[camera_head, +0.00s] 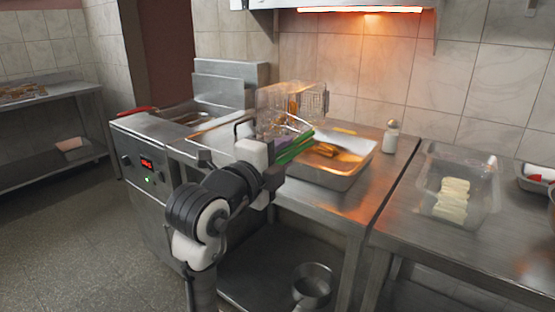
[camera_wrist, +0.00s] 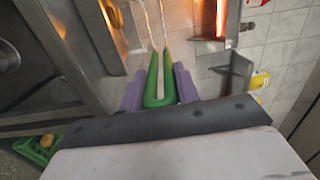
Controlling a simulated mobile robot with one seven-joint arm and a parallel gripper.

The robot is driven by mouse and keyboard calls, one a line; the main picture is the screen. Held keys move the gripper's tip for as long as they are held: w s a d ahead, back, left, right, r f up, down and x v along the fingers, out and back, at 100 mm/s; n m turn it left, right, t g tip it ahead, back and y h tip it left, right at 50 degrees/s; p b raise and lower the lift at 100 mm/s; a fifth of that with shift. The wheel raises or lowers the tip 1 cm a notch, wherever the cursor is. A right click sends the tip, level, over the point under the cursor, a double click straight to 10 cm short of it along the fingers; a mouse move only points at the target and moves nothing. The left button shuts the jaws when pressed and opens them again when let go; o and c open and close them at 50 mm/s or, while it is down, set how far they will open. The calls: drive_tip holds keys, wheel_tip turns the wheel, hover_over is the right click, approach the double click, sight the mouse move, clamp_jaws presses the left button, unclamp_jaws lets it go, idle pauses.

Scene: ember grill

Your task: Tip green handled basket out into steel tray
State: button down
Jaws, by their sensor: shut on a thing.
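The green handled basket (camera_head: 290,103) is a wire mesh basket held in the air above the back left of the steel tray. Some golden pieces show inside it. Its green handle (camera_head: 297,147) slopes down to my gripper (camera_head: 279,152). In the wrist view the green handle (camera_wrist: 160,85) lies between the purple fingers of my gripper (camera_wrist: 159,90), which are shut on it. Thin wire rods run from the handle toward the basket, mostly out of that view. The steel tray (camera_head: 347,180) sits on the steel counter, with golden pieces in it under the basket's front.
A fryer (camera_head: 145,160) with a red handle (camera_head: 138,110) stands left. A white shaker (camera_head: 390,138) stands right of the tray. A clear container (camera_head: 458,195) with pale slices is on the right counter. A heat lamp (camera_head: 360,9) glows above. A pot (camera_head: 312,285) sits below.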

wheel_tip(320, 180, down, 10)
drive_tip(key=s+d+m+b, duration=0.1)
drive_tip(key=m+b, duration=0.8)
drive_tip(key=b, duration=0.8)
drive_tip(key=shift+d+f+m+h, duration=0.2)
drive_tip(key=shift+m+h, duration=0.1)
drive_tip(key=shift+m, duration=0.1)
